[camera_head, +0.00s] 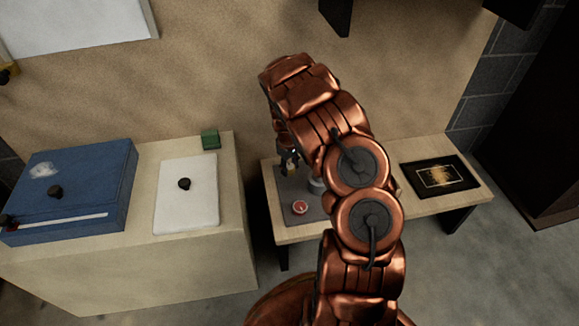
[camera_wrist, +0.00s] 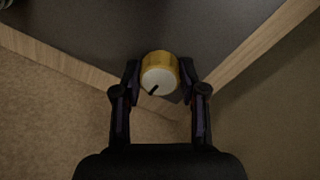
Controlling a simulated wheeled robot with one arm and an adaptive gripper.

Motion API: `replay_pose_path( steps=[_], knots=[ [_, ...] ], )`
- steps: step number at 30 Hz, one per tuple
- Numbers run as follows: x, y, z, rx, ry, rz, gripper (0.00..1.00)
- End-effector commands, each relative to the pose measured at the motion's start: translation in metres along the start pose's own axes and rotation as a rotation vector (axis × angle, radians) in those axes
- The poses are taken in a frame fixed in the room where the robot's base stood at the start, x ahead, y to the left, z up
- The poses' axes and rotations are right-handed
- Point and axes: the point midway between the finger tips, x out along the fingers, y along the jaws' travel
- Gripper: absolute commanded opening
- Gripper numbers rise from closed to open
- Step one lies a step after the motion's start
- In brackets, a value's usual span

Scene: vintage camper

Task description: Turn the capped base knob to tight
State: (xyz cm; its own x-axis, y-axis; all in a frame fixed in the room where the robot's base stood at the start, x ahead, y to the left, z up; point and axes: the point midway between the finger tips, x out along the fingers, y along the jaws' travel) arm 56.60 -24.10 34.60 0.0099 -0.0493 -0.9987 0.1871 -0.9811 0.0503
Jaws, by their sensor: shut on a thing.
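In the wrist view, a round knob (camera_wrist: 160,74) has a gold-yellow side and a pale cap. A short black mark on the cap points to the lower left. My gripper (camera_wrist: 161,78) has one finger on each side of the knob and is shut on it. The knob is near a corner of a dark grey surface (camera_wrist: 130,30) with a wooden edge. In the head view, my gripper (camera_head: 289,160) is low over the wooden table, partly behind my arm.
On the low table (camera_head: 290,236), a red round piece (camera_head: 300,207) lies on a grey mat (camera_head: 318,212). A black panel with a gold pattern (camera_head: 438,176) lies at the right. A blue case (camera_head: 70,185), a white board with a black knob (camera_head: 187,200) and a green block (camera_head: 210,139) are on the left counter.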

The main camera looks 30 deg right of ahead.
Motion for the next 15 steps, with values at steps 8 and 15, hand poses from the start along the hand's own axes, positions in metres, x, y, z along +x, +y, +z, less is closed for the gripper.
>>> replay_pose_path(
  steps=[8, 15],
  knots=[
    [-0.0001, -0.0001, 0.0, 0.0, 0.0, 0.0, 0.07],
    [-0.0004, -0.0008, -0.0002, 0.029, -0.002, -0.001, 0.07]
  ],
)
